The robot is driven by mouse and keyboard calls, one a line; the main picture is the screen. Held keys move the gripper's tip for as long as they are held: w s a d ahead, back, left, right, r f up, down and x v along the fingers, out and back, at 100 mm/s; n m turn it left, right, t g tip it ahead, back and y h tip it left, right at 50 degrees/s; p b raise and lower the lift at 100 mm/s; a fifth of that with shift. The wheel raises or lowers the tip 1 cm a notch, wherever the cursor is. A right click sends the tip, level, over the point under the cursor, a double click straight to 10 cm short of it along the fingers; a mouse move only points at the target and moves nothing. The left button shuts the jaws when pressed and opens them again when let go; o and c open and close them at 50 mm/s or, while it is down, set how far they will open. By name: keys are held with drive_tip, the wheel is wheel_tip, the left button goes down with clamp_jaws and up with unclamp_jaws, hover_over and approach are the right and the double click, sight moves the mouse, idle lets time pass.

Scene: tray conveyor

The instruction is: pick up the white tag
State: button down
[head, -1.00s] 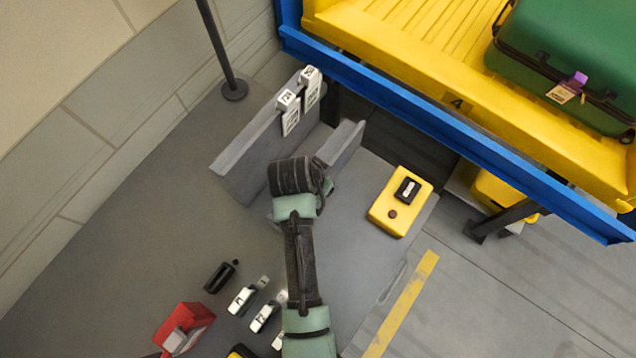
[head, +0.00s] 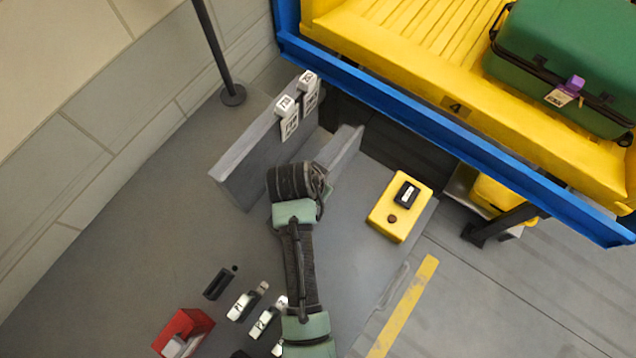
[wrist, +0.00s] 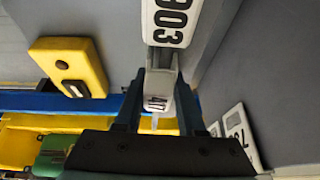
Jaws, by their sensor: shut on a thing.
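In the wrist view my gripper (wrist: 157,92) is shut on a white tag (wrist: 172,22) by its small numbered white block. The tag's flat face carries black digits, partly cut off by the frame's top edge. In the head view my wrist hides the fingers and the held tag, beside the grey upright panels. Two other white tags (head: 288,118) (head: 308,93) hang over the far end of the left grey panel (head: 242,165). One also shows at the right of the wrist view (wrist: 238,135).
A yellow box with a black display (head: 400,205) lies right of my arm. A yellow conveyor tray (head: 400,70) behind a blue rail (head: 420,110) bears a green suitcase (head: 550,75) with a purple-and-white tag. Several small white numbered pieces (head: 242,306) and a red holder (head: 190,325) are at the lower left.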

drive_tip(key=shift+d+r+b, duration=0.15)
drive_tip(key=shift+r+b, duration=0.15)
drive_tip(key=r, duration=0.4)
drive_tip(key=r+b, duration=0.1)
drive_tip(key=r, duration=0.1)
drive_tip(key=shift+s+d, duration=0.3)
drive_tip(key=s+d+b, duration=0.3)
drive_tip(key=s+d, duration=0.8)
drive_tip(key=d, duration=0.4)
drive_tip(key=shift+d+b, duration=0.15)
drive_tip(key=shift+b, duration=0.25)
drive_tip(key=shift+r, duration=0.2)
wheel_tip(320, 180, up, 6)
drive_tip(key=p, duration=0.7)
drive_tip(key=shift+r+p, duration=0.15)
drive_tip(key=shift+p, duration=0.25)
